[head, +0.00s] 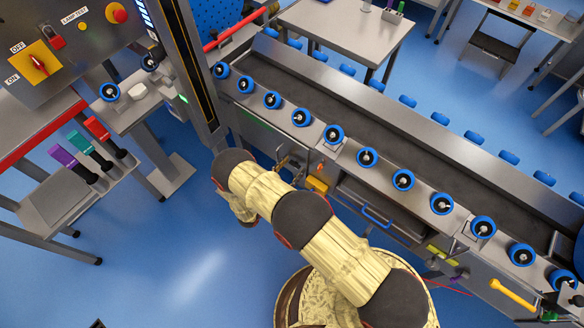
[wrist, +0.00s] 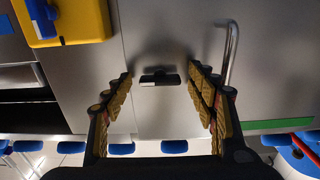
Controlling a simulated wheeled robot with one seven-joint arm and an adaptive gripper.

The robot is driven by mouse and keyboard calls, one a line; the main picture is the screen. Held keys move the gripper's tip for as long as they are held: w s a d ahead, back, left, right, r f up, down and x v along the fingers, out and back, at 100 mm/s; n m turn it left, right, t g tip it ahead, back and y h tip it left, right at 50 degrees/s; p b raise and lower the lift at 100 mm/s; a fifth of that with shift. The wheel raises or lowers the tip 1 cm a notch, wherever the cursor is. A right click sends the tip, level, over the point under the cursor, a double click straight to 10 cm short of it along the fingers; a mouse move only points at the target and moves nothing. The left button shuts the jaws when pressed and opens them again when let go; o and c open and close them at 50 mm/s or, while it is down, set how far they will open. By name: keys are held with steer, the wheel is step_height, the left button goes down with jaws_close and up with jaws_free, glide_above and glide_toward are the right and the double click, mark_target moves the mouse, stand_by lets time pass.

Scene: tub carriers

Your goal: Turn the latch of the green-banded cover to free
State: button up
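In the wrist view, my gripper (wrist: 160,82) is open, with its brown-padded fingers apart on either side of a small black latch (wrist: 160,77). The latch lies crosswise on a grey steel panel (wrist: 165,115) between the fingertips. I see space on both sides of it, and I cannot tell how far the fingertips are from the panel. A green band (wrist: 275,124) runs along the panel's edge at the lower right. In the head view, my arm covers much of this side of the conveyor, and the latch cannot be made out there.
A bent metal handle (wrist: 231,55) stands close beside the right finger. A yellow box with a blue lever (wrist: 72,18) is at upper left. In the head view, the conveyor (head: 370,110) with blue rollers runs diagonally; a control panel (head: 60,40) is at left. Blue floor is open at lower left.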

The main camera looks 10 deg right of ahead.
steer(key=shift+c, duration=1.2)
steer(key=c, duration=0.7)
steer(key=shift+c, duration=0.6)
steer(key=shift+n, duration=0.4)
steer(key=n+b, duration=0.5)
steer(key=n, duration=1.2)
